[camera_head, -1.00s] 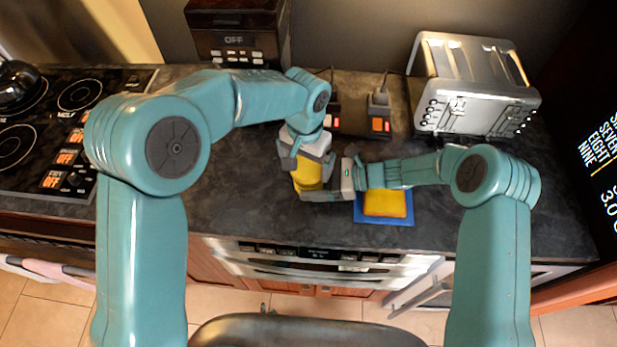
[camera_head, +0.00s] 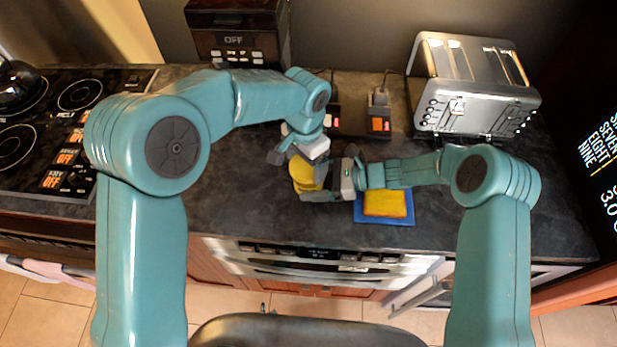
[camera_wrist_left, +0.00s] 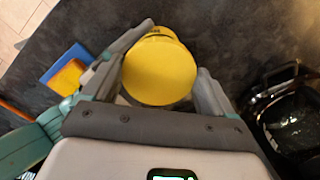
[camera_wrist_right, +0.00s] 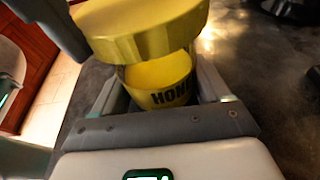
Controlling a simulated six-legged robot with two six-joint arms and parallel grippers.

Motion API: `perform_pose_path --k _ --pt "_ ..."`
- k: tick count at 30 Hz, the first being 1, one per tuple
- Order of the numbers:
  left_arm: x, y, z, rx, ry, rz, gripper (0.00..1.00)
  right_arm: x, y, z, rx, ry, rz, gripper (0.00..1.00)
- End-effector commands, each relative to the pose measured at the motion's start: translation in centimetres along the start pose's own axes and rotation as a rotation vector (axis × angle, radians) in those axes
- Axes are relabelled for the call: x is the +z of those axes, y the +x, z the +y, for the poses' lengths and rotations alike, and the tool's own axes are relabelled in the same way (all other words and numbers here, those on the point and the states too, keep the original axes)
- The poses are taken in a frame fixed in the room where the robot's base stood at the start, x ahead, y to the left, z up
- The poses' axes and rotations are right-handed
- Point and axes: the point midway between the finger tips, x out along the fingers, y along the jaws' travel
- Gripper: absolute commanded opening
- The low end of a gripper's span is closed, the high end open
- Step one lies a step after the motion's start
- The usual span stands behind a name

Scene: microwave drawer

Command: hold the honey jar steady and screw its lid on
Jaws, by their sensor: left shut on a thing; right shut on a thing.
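The yellow honey jar (camera_wrist_right: 165,82), labelled "HONE…", stands open-topped between the fingers of my right gripper (camera_wrist_right: 165,90), which is shut on it. My left gripper (camera_wrist_left: 165,62) is shut on the lid (camera_wrist_left: 160,72), which hides most of the jar in the left wrist view. In the head view the lid (camera_head: 303,167) shows between both grippers, over the dark counter.
A blue board (camera_head: 401,219) with a yellow sponge-like block (camera_head: 385,204) lies just right of the jar, under my right forearm. A toaster (camera_head: 470,85) stands at the back right, a stove (camera_head: 70,130) at the left. The counter between stove and jar is clear.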

Motion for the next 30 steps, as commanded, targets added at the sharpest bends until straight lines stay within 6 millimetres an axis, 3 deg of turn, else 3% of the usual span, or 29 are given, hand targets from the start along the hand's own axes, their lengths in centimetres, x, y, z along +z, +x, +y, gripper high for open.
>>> perform_pose_path --k 30 --pt "0.2 0.15 0.56 0.015 1.146 -0.006 0.49 0.09 -0.08 -0.44 -0.013 0.001 0.004 0.22"
